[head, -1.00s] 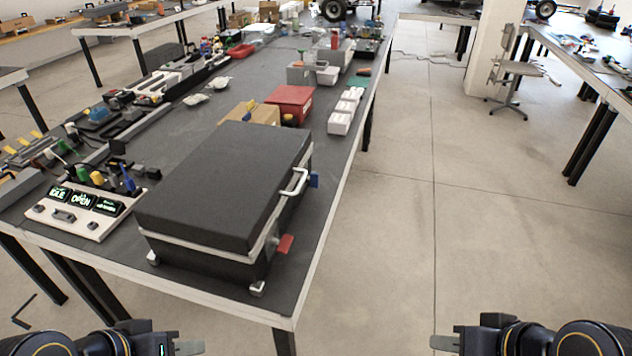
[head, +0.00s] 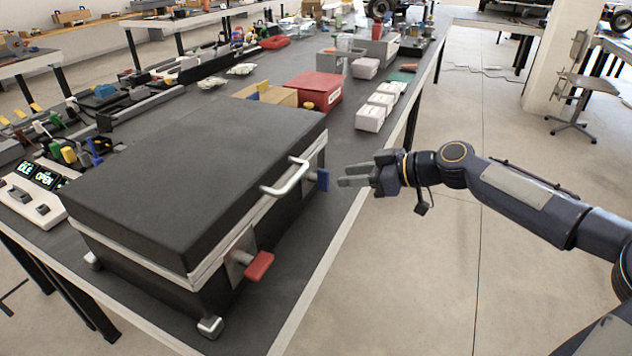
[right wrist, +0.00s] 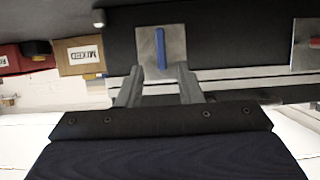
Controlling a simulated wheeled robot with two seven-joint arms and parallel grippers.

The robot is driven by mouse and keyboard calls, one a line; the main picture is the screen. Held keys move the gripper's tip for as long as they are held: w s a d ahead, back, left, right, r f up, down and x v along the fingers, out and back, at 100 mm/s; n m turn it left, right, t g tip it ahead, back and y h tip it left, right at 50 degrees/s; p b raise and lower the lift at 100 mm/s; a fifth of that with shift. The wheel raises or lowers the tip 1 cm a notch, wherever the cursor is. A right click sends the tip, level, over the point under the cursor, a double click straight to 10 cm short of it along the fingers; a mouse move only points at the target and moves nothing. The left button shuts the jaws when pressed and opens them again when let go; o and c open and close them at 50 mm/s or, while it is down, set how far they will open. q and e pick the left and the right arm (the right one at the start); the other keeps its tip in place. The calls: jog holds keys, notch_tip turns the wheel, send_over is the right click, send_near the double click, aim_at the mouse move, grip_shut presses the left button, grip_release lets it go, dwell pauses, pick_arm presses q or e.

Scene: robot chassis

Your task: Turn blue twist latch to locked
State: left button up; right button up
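The black case (head: 195,165) lies closed on the table with a silver handle (head: 288,177) on its right side. The blue twist latch (head: 323,180) is on that side beyond the handle. A red latch (head: 259,266) is on the nearer part of the same side. My right gripper (head: 340,176) is beside the blue latch. In the right wrist view my right gripper (right wrist: 158,98) has its fingers apart, and the blue latch (right wrist: 160,48) stands between and beyond them on a metal plate, not gripped. The red latch's edge shows at the right (right wrist: 314,43). My left gripper is out of view.
A panel (head: 30,195) with screens, one reading OPEN, sits left of the case. Behind the case are a red bin (head: 312,90), a cardboard box (head: 265,95) and white boxes (head: 374,115).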

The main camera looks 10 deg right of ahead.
aim_at(324, 190)
jog(key=x, duration=0.7)
jog(key=shift+a, duration=0.2)
grip_shut()
